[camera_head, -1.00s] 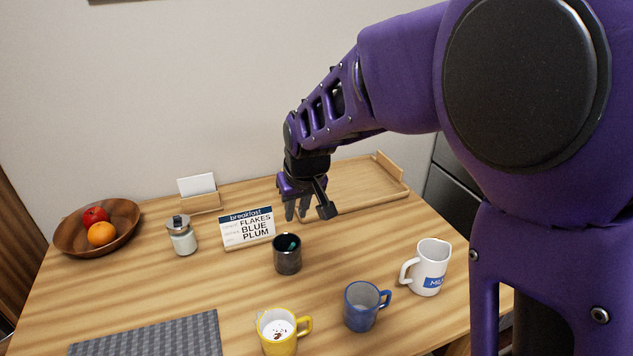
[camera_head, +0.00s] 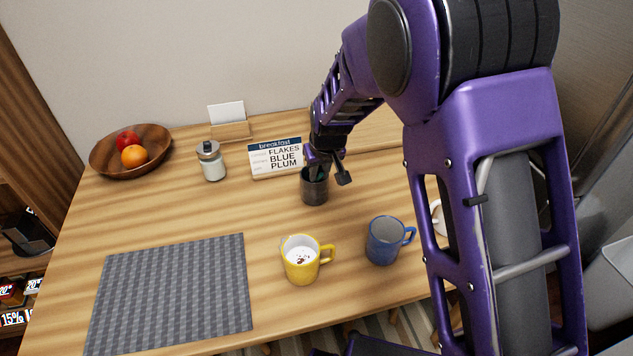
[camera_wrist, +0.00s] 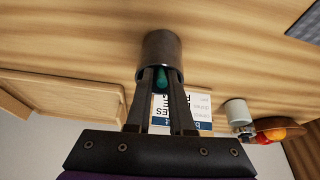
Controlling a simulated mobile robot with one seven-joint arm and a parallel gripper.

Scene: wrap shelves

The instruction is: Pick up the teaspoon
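The dark cup (camera_head: 314,194) stands on the table, and it also shows in the wrist view (camera_wrist: 162,47). A teal handle (camera_wrist: 161,79), which looks like the teaspoon's, sticks out of the cup. The rest of the spoon is hidden inside it. My gripper (camera_wrist: 162,76) is at the cup's mouth, pointing down in the head view. Its two fingers are apart, one on each side of the teal handle, with a narrow gap. I see no clear grip on the handle.
The breakfast sign (camera_head: 276,158) stands just behind the cup. A yellow mug (camera_head: 301,262) and a blue mug (camera_head: 384,242) stand in front. A white mug (camera_head: 438,218) is mostly behind my arm. A glass jar (camera_head: 211,162), fruit bowl (camera_head: 108,160) and grey mat (camera_head: 174,296) lie left.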

